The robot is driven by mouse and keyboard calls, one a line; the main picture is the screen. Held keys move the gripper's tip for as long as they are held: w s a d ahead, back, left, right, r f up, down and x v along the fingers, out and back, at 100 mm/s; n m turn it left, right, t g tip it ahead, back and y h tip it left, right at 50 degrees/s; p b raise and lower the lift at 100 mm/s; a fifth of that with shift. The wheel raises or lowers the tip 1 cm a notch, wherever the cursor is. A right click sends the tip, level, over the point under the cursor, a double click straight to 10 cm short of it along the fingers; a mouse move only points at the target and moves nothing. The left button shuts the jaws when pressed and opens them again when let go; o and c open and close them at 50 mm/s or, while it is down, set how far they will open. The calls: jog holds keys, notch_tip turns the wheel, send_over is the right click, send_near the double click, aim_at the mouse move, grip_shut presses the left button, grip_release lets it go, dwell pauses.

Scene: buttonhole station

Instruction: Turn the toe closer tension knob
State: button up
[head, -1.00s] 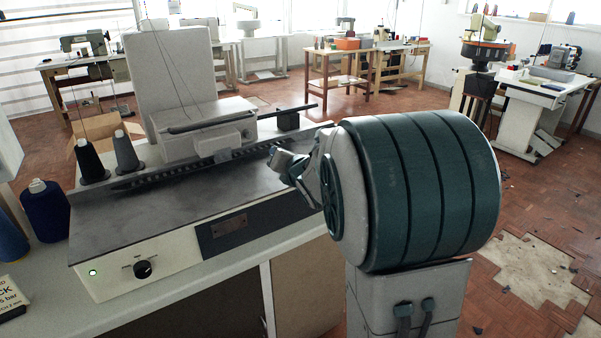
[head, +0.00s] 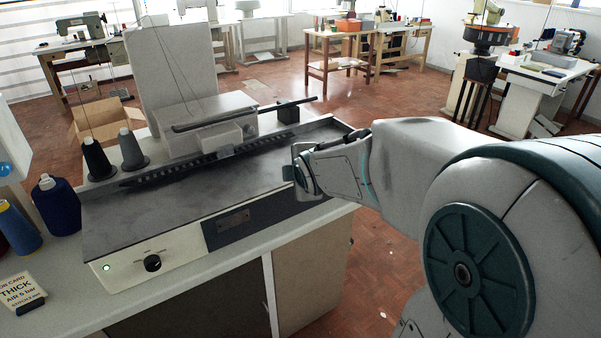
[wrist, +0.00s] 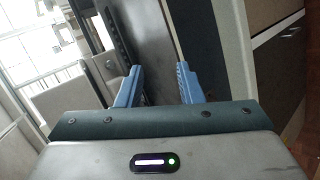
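A black knob (head: 152,263) sits on the cream front panel of the buttonhole machine (head: 190,215), in the head view. Small markings ring it, too small to read. A green light (head: 106,268) glows to its left. My gripper (head: 292,172) is at the right end of the machine's dark top, well right of and behind the knob, touching nothing that I can see. In the wrist view its two blue fingers (wrist: 160,70) stand apart with nothing between them. The knob is not visible in the wrist view.
Two dark thread cones (head: 132,150) stand on the machine's left. Blue spools (head: 58,205) and a card reading "THICK AIR 5 bar" (head: 22,292) are on the table at far left. The machine's dark top is largely clear in front of the toothed bar (head: 200,164).

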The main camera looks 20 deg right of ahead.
jog(key=shift+s+a+m+g+p, duration=0.15)
jog(key=shift+s+m+g+p, duration=0.1)
jog(key=shift+s+m, duration=0.4)
jog(key=shift+s+a+m+g+p, duration=0.1)
jog(key=shift+s+m+g, duration=0.15)
jog(key=shift+s+m, duration=0.35)
jog(key=shift+r, duration=0.1)
jog(key=s+a+r+m+g+p, duration=0.1)
jog(key=s+a+m+g+p, duration=0.1)
jog(key=s+m, duration=0.5)
jog(key=s+a+r+m+g+y+p, duration=0.1)
jog(key=s+a+m+g+p, duration=0.2)
jog(key=s+m, duration=0.4)
jog(key=s+g+p, duration=0.1)
jog(key=s+p, duration=0.1)
jog(key=s, duration=0.3)
jog(key=shift+s+a+r+g, duration=0.15)
jog(key=shift+s+r+g, duration=0.15)
jog(key=shift+g, duration=0.1)
